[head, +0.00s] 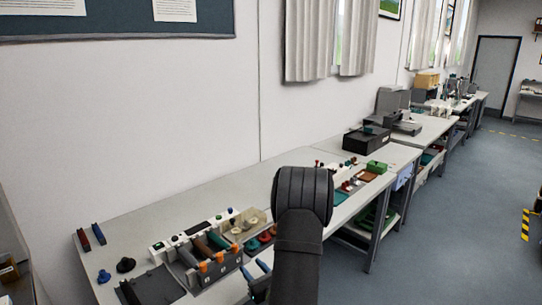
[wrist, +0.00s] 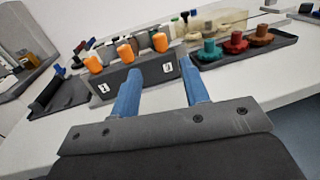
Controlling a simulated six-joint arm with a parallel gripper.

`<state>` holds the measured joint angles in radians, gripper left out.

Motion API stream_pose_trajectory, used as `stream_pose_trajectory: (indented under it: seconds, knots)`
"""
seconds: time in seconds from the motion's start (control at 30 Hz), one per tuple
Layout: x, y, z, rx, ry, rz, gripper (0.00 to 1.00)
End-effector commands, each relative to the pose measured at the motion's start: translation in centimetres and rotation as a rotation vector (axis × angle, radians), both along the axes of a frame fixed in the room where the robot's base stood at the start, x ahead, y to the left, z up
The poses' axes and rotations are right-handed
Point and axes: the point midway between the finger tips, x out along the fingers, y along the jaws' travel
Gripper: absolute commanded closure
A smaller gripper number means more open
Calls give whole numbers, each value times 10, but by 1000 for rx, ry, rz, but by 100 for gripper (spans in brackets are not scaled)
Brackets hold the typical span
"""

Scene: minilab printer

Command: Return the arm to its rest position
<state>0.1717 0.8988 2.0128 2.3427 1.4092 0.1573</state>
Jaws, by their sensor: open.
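My arm (head: 302,200) reaches up in front of the bench in the head view, its black round joint hiding part of the bench top. My gripper (wrist: 160,78) has two blue fingers spread apart with nothing between them in the wrist view. In the head view the blue fingers (head: 257,272) show beside the arm, near the bench's front edge. A dark rack (wrist: 118,88) with orange-ended handles stands beyond the fingers; it also shows in the head view (head: 222,271). I cannot tell the exact gap between fingers and rack.
A dark tray (wrist: 238,58) holds teal, red and brown knobbed pieces right of the rack. A flat dark tray (head: 152,288) lies to the left, with a black knob (head: 126,265) behind it. More benches run back along the wall.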

Motion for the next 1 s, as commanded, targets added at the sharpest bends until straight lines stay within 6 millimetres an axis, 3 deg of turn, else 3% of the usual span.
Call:
stream_pose_trajectory:
  seconds: [0.53,0.73,1.0]
  knots:
    - [85,61,0,0,0,2,58]
    - [100,71,0,1,1,0,58]
    - [101,71,0,2,1,6,58]
